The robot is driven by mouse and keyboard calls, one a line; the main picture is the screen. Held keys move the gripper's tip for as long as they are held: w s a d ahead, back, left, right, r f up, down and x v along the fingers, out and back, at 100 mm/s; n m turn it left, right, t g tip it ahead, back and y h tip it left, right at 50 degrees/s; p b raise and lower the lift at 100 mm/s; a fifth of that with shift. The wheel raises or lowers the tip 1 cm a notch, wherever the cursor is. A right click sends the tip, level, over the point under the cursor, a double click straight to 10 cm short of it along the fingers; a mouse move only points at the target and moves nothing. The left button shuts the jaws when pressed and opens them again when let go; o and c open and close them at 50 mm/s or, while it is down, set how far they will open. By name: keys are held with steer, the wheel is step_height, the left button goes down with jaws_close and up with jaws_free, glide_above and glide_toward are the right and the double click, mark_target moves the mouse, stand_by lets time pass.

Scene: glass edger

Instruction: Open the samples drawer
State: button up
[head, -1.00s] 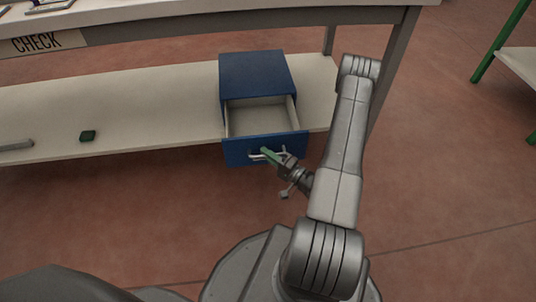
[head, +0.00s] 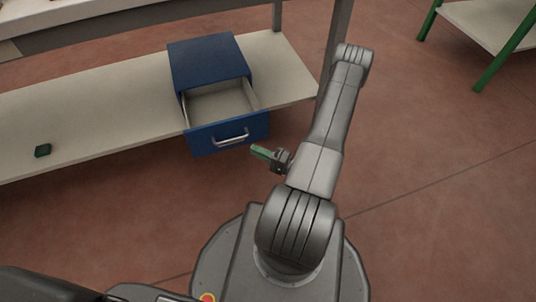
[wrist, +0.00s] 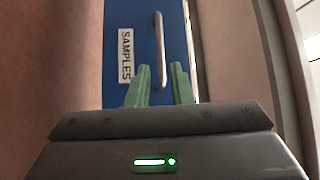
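The samples drawer (head: 205,137) is a blue-fronted drawer pulled well out of its blue cabinet (head: 208,61); its pale inside looks empty. Its silver bar handle (head: 231,137) is on the front, free of my gripper. In the wrist view the drawer front (wrist: 134,20) bears a SAMPLES label (wrist: 125,55), and the handle (wrist: 160,48) stands beyond my fingertips. My gripper (head: 259,152) has green fingers and is just right of the handle, apart from it. In the wrist view my gripper (wrist: 161,72) shows its two fingers spread with nothing between them.
The cabinet stands on a pale lower shelf (head: 100,108) under a bench. A grey bench leg (head: 336,40) rises behind my arm. Green-legged furniture (head: 490,22) is at upper right. Reddish floor (head: 420,130) is clear at right.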

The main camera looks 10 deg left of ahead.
mark_target(232, 139)
steer(key=shift+v, duration=1.9)
steer(key=shift+a, duration=0.1)
steer(key=b+x, duration=0.2)
steer(key=x, duration=1.1)
steer(key=shift+w+a, duration=0.1)
steer(key=shift+a, duration=0.25)
